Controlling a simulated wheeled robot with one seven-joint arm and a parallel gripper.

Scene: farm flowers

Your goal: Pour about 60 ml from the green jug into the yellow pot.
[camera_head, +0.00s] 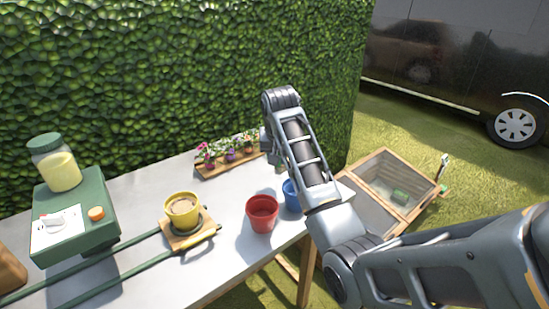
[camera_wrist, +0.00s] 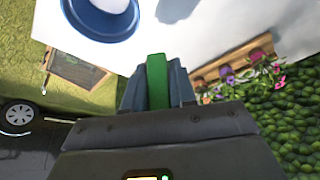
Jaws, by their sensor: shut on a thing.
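The yellow pot (camera_head: 182,208) stands upright on a small wooden board on the table, with brownish fill inside. My gripper (camera_wrist: 158,84) is shut on a green upright piece (camera_wrist: 157,76), which looks like the green jug's handle. The rest of the jug cannot be made out. In the head view my gripper is mostly hidden behind my arm, near the back of the table, to the right of the yellow pot.
A red pot (camera_head: 262,213) and a blue pot (camera_head: 291,196) stand right of the yellow pot. A flower tray (camera_head: 228,168) lies by the hedge. A green machine (camera_head: 75,215) with a jar stands left, with rails toward the yellow pot. A wooden cold frame (camera_head: 390,187) is beyond the table.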

